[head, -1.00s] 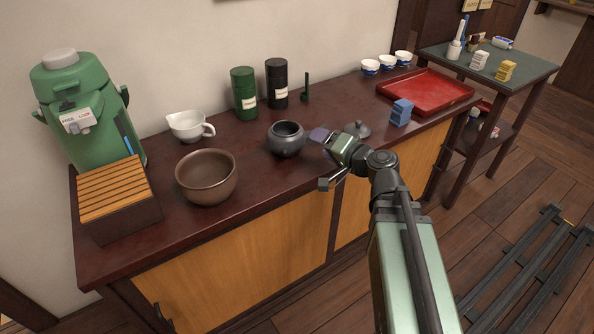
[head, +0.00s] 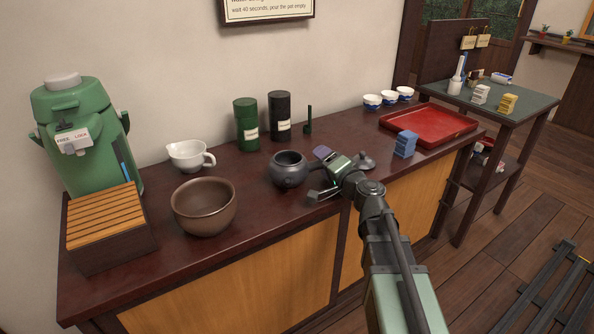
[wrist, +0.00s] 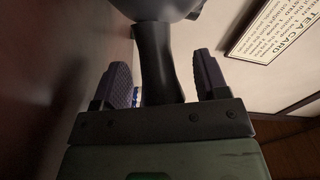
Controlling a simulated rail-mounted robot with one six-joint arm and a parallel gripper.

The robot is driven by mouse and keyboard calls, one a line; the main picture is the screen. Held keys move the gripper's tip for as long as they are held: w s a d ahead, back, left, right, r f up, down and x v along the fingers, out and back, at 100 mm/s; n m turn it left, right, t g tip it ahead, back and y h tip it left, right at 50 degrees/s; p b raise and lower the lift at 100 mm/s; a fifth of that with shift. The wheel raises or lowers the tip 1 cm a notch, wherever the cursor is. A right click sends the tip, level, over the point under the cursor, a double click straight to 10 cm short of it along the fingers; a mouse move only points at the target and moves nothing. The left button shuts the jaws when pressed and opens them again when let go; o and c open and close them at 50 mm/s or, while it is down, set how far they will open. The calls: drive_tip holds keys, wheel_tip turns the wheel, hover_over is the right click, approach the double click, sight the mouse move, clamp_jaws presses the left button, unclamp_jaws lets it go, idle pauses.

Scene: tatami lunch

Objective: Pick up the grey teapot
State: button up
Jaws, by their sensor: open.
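The grey teapot (head: 289,170) stands upright and lidless on the dark counter, its round body in clear view. Its side handle points toward my gripper (head: 319,174). My gripper is open just right of the pot's body, one finger to each side of the handle. In the wrist view, the dark handle (wrist: 159,62) rises between the two purple-padded fingers, with gaps visible on both sides. A grey lid (head: 364,161) lies on the counter behind my gripper.
A brown bowl (head: 204,207) and a white pouring cup (head: 187,156) stand left of the teapot. Green (head: 246,124) and black (head: 280,117) canisters stand behind it. A blue block (head: 405,145) and a red tray (head: 429,124) are to the right.

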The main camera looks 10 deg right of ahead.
drive_tip(key=shift+s, duration=0.1)
clamp_jaws()
drive_tip(key=shift+r, duration=0.1)
